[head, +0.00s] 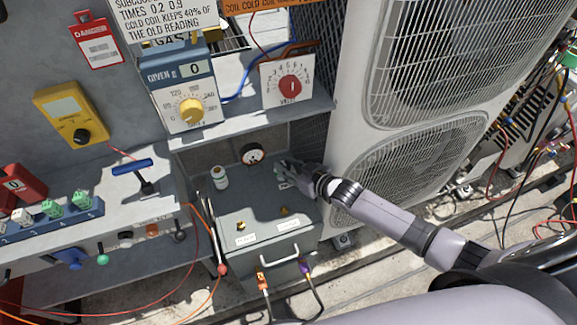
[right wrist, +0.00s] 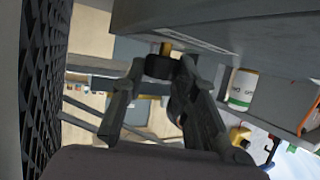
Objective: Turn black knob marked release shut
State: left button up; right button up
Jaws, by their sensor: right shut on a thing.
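My right gripper (head: 284,170) reaches in from the right, over the back right of the top of a dark grey box (head: 262,205). In the right wrist view the gripper (right wrist: 161,72) is shut on a small black knob (right wrist: 160,66), with a brass-coloured piece (right wrist: 166,48) just beyond it. In the head view the fingers hide the knob. A small white label (head: 284,185) lies beside the fingers, too small to read. How far the knob is turned cannot be told. My left gripper is not in view.
A round gauge (head: 252,154) and a white canister (head: 220,177) are close left of the gripper. A shelf (head: 250,125) overhangs behind; a condenser unit (head: 365,130) stands close on the right.

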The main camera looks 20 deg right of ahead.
grip_shut()
jog(key=shift+a+r+m+h+p, duration=0.2)
jog(key=shift+r+m+h+p, duration=0.15)
jog(key=shift+p, duration=0.35)
jog(key=shift+d+f+m+t+h+p, duration=0.1)
jog(key=shift+f+m+t+h+p, duration=0.05)
jog(key=shift+m+t+h+p, duration=0.25)
jog(key=shift+f, duration=0.1)
jog(key=o, duration=0.7)
grip_release()
jog(key=shift+f, duration=0.1)
